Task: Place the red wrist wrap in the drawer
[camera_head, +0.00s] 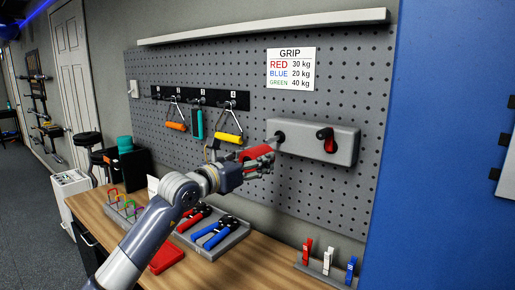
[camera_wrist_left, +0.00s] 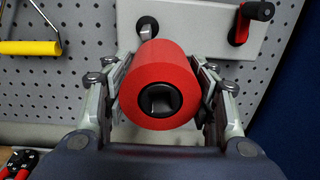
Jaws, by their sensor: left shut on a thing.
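The red wrist wrap (camera_wrist_left: 178,63) is a thick red roll with a dark core. In the left wrist view its round end faces the camera, and gripper fingers press on both sides. In the head view, the wrap (camera_head: 257,152) is held by my left gripper (camera_head: 256,163), in the air in front of the pegboard. It is close to the left peg (camera_head: 279,137) of a grey wall box; I cannot tell whether they touch. My right gripper is out of view.
The grey wall box (camera_head: 302,140) has a red-and-black crank. Coloured handles hang from a hook rail (camera_head: 200,98). On the wooden bench (camera_head: 262,264) are a tray of hand grippers (camera_head: 228,238), a red object (camera_head: 167,256) and a clip stand (camera_head: 325,272).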

